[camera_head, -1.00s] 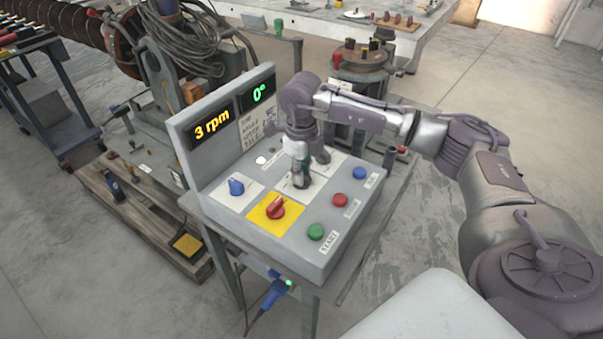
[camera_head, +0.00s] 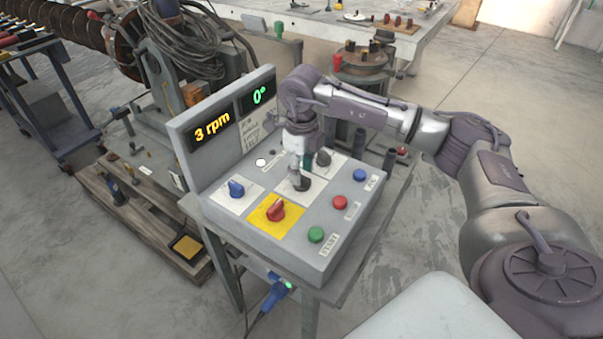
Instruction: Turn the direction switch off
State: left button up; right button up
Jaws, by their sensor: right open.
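A grey control console (camera_head: 285,240) stands on a stand in the middle of the head view. Its sloping top has a blue knob (camera_head: 236,188) on a white plate and a red knob (camera_head: 276,210) on a yellow plate. Beside them is another white plate (camera_head: 288,186), partly hidden by my right gripper (camera_head: 306,168). The gripper points down over this plate, with its fingers apart, low and close to the surface. Dark parts there blend together, so I cannot tell knob from fingertip or whether they touch. The switch labels are too small to read. My left gripper is out of view.
Green (camera_head: 316,234), red (camera_head: 340,202) and blue (camera_head: 359,174) buttons line the console's right side. Its upright display (camera_head: 212,130) reads 3 rpm and 0°. Machinery with coiled cables (camera_head: 188,45) stands behind. Open floor lies to the right.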

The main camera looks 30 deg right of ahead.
notch_tip(320, 180, up, 10)
dwell(0.3)
dwell(0.5)
